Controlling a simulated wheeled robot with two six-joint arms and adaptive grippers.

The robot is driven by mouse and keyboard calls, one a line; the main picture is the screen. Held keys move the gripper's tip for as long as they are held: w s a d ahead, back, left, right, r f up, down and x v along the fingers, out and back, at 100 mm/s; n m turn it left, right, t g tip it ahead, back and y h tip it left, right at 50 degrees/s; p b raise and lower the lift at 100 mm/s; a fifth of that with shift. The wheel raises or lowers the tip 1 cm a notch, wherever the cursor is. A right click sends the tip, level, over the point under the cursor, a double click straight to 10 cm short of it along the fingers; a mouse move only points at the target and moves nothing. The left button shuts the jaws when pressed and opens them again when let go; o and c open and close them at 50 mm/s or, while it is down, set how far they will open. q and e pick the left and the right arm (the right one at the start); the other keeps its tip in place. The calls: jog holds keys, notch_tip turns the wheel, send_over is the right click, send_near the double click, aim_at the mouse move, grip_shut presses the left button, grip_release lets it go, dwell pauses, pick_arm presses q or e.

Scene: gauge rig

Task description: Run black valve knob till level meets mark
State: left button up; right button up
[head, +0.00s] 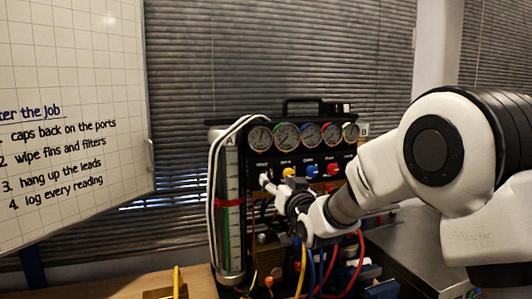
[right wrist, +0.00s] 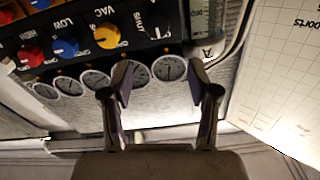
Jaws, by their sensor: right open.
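The gauge rig (head: 298,153) stands in front of the blinds. Its sight tube (head: 232,170) is upright at the left side, with a red mark band (head: 229,203) around it. I cannot make out the liquid level clearly. My right gripper (head: 283,192) is in front of the left part of the knob row. In the right wrist view, which shows the rig upside down, my right gripper (right wrist: 160,72) is open and empty. The black knob (right wrist: 158,22) lies beyond the fingertips, apart from them. My left gripper is out of view.
A yellow knob (right wrist: 107,35), a blue knob (right wrist: 65,47) and a red knob (right wrist: 30,56) sit in the same row. Several gauges (head: 286,136) line the top. Hoses (head: 358,262) hang below. A whiteboard (head: 75,120) stands at left.

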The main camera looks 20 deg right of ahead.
pick_arm(q)
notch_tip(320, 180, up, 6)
jog(key=p, duration=0.4)
pick_arm(e)
jog(key=w+f, duration=0.1)
jog(key=w, duration=0.7)
jog(key=shift+w+a+f+g, duration=0.2)
jog(key=shift+f+g, duration=0.1)
jog(key=shift+g, duration=0.1)
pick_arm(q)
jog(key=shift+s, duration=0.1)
pick_arm(e)
grip_shut()
